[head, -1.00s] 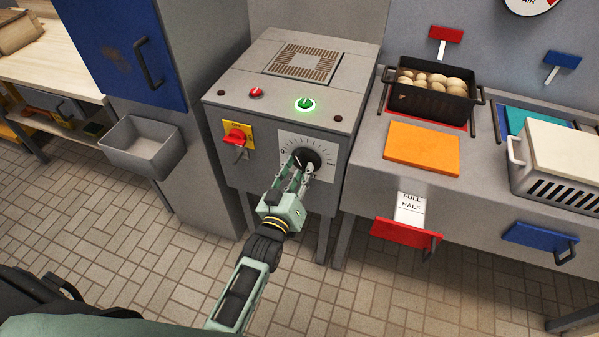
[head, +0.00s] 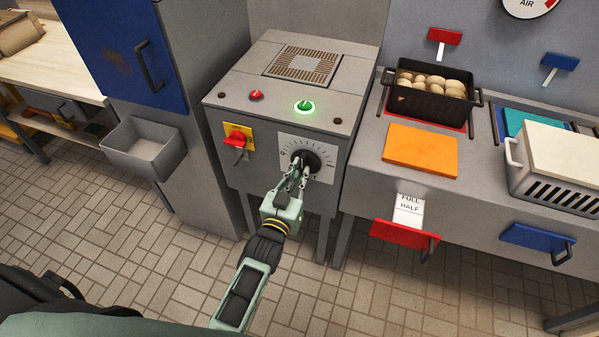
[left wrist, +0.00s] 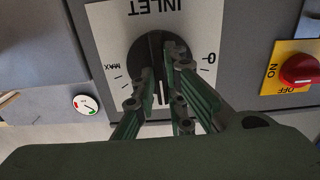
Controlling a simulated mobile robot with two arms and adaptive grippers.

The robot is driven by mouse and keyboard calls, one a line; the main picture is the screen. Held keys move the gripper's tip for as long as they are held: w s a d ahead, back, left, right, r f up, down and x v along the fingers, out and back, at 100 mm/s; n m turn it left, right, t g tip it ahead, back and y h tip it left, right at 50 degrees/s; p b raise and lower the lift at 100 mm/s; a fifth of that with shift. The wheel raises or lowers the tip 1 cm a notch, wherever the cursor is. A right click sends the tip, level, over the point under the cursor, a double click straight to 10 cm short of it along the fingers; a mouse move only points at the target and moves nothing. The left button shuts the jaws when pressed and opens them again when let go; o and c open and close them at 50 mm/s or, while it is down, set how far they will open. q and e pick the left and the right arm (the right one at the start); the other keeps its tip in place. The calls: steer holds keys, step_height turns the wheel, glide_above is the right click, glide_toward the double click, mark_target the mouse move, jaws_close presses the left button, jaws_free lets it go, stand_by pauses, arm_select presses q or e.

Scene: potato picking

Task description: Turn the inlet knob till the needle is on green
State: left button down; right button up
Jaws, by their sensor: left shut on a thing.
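The inlet knob (head: 306,160) is a black round dial on a white scale plate (head: 327,143) at the front of the grey machine. The knob shows in the left wrist view (left wrist: 150,47), where the plate appears upside down with INLET, 0 and MAX marks. My left gripper (head: 298,172) is shut on the knob, its fingers partly hiding it. A round AIR gauge (head: 531,4) is cut off at the top right; only its lower part with red shows. A small white dial with red and green (left wrist: 86,104) shows in the left wrist view; its needle reading is unclear. My right gripper is out of view.
A red switch (head: 238,138) on a yellow plate sits left of the knob. A red button (head: 256,95) and a lit green control (head: 304,106) are on top. A counter with a black potato basket (head: 433,100) and a red drawer handle (head: 404,234) stands to the right.

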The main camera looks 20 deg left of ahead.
arm_select(q)
steer(key=shift+m, duration=0.3)
steer(key=c, duration=1.8)
jaws_free()
steer(key=s, duration=1.2)
steer(key=shift+a, duration=0.2)
